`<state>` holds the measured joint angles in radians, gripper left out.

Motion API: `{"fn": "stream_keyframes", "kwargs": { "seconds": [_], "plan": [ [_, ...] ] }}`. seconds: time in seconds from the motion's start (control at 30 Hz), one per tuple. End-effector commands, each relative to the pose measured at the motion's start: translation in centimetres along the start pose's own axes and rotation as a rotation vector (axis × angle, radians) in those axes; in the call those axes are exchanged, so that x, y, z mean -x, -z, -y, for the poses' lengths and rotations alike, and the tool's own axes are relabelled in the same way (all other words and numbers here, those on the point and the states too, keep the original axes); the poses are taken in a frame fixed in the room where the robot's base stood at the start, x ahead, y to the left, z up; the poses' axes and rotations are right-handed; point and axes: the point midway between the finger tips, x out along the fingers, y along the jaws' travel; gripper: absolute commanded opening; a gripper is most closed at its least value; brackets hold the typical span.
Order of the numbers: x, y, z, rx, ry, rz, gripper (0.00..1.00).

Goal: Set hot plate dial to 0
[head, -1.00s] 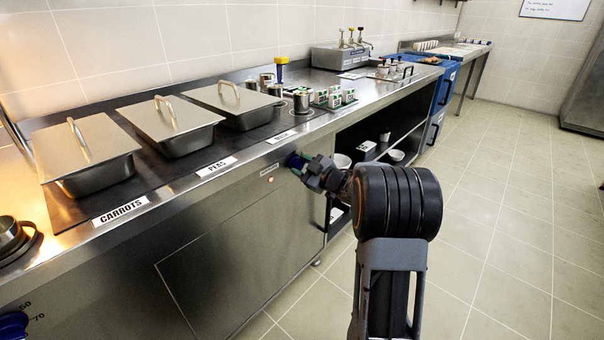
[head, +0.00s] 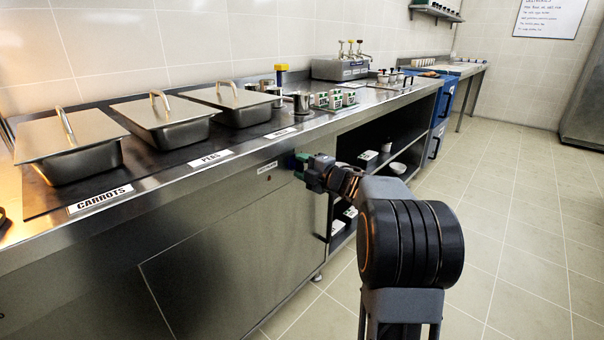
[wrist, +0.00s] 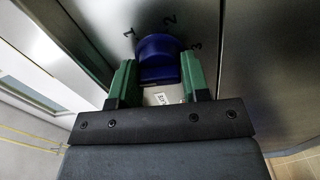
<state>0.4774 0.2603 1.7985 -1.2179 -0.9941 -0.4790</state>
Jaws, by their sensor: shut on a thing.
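The blue dial (wrist: 160,58) is on the steel front panel of the counter. The numbers 1, 2 and 3 show around its upper edge in the wrist view. No 0 is readable there, and I cannot tell where the dial points. My gripper (wrist: 155,75) has its green fingers on either side of the dial, shut on it. In the head view my gripper (head: 300,160) reaches the panel just under the counter edge, and it mostly hides the dial. A small label (head: 267,167) and a small red light (head: 268,178) are left of it.
Lidded pans, one beside the CARROTS label (head: 100,198) and another beside the PEAS label (head: 210,159), stand on the counter. Green-and-white boxes (head: 335,98) stand farther along. Open shelves (head: 375,150) lie right of my gripper. The tiled floor (head: 510,240) at right is clear.

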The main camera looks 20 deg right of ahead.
Motion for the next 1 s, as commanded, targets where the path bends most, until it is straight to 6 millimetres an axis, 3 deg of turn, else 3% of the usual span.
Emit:
{"fn": "stream_keyframes", "kwargs": {
  "seconds": [0.3, 0.87, 0.9, 1.0],
  "plan": [
    [-0.02, 0.06, 0.24, 0.108, 0.002, -0.003, 0.19],
    [-0.02, 0.06, 0.13, 0.131, 0.003, -0.002, 0.19],
    [-0.02, 0.06, 0.13, 0.131, 0.003, -0.002, 0.46],
    [-0.01, 0.04, 0.11, 0.131, 0.002, -0.002, 0.55]
  ]
}}
